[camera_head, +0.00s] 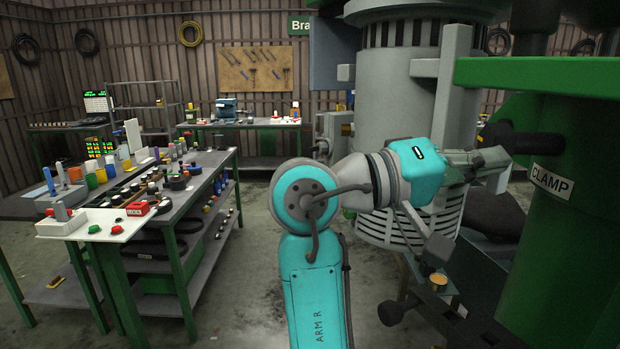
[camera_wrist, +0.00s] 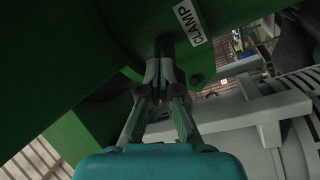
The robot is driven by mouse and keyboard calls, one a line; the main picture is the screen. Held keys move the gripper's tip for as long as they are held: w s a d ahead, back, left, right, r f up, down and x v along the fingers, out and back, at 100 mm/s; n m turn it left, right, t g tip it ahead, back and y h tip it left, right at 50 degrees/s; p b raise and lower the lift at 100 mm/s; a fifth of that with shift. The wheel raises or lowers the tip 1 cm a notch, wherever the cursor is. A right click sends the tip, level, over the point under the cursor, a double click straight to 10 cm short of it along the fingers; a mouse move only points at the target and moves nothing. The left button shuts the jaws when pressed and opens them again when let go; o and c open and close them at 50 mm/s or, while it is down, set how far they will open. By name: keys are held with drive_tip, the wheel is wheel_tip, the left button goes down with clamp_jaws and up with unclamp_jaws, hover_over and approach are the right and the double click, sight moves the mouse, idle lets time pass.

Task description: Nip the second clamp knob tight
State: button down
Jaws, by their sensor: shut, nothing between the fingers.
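My gripper (camera_head: 497,158) reaches right towards the green machine body (camera_head: 590,240) with the white CLAMP label (camera_head: 552,183). In the wrist view its fingertips (camera_wrist: 160,72) are together, with nothing seen between them. A dark clamp knob or its stem (camera_wrist: 165,46) stands straight ahead of the tips, left of the label (camera_wrist: 190,22). I cannot tell whether the tips touch it. In the head view a dark knob-like part (camera_head: 518,139) shows just above the gripper, beside the green body. Another black knob (camera_head: 391,313) sits lower, left of the machine.
The large grey cylinder (camera_head: 398,85) stands close behind my arm. A green beam (camera_head: 540,75) overhangs the gripper on the right. A workbench (camera_head: 175,205) with many small parts stands at left.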

drive_tip(key=shift+w+f, duration=0.4)
drive_tip(key=shift+f, duration=0.2)
idle(0.5)
drive_tip(key=shift+s+f, duration=0.1)
drive_tip(key=a, duration=0.6)
drive_tip(key=shift+f, duration=0.2)
idle(0.4)
drive_tip(key=d+r, duration=0.1)
drive_tip(key=d, duration=0.5)
drive_tip(key=shift+s+r, duration=0.2)
drive_tip(key=shift+s, duration=0.2)
idle(0.3)
